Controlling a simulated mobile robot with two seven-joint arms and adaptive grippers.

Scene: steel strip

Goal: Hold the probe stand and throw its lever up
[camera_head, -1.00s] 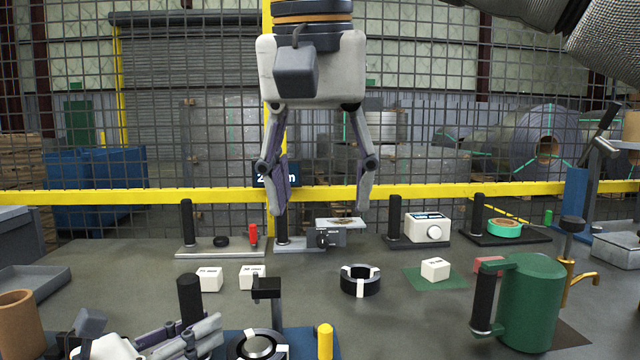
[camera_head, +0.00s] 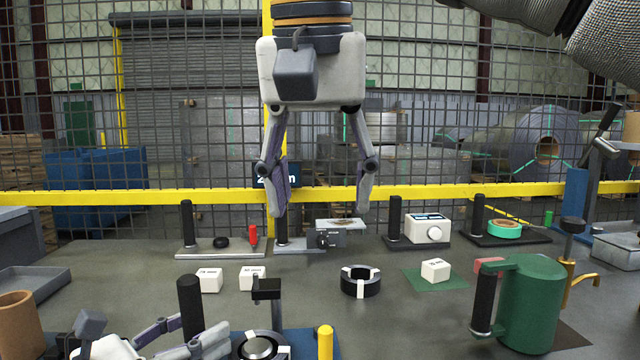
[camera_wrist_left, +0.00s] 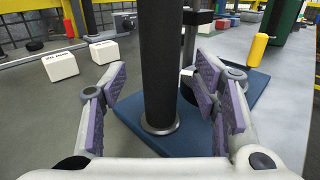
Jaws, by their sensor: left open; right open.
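The blue base plate (camera_head: 303,343), which I take for the probe stand, is at the front edge in the head view. It carries a black upright handle (camera_head: 190,303), a dark column with a short arm (camera_head: 268,289) and a yellow peg (camera_head: 325,343). I cannot tell which part is the lever. My left gripper (camera_head: 187,334) is open at the handle. In the left wrist view the handle (camera_wrist_left: 160,60) stands between the spread purple-padded fingers (camera_wrist_left: 165,98), with gaps on both sides. My right gripper (camera_head: 320,208) is open and empty, hanging above the back of the table.
Behind are a grey-based stand with a red peg (camera_head: 253,235), a grey box device (camera_head: 328,238) and a white dial unit (camera_head: 428,229). White blocks (camera_head: 209,280), a black ring (camera_head: 360,282) and a green mug (camera_head: 531,303) stand on the table. Its middle is partly clear.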

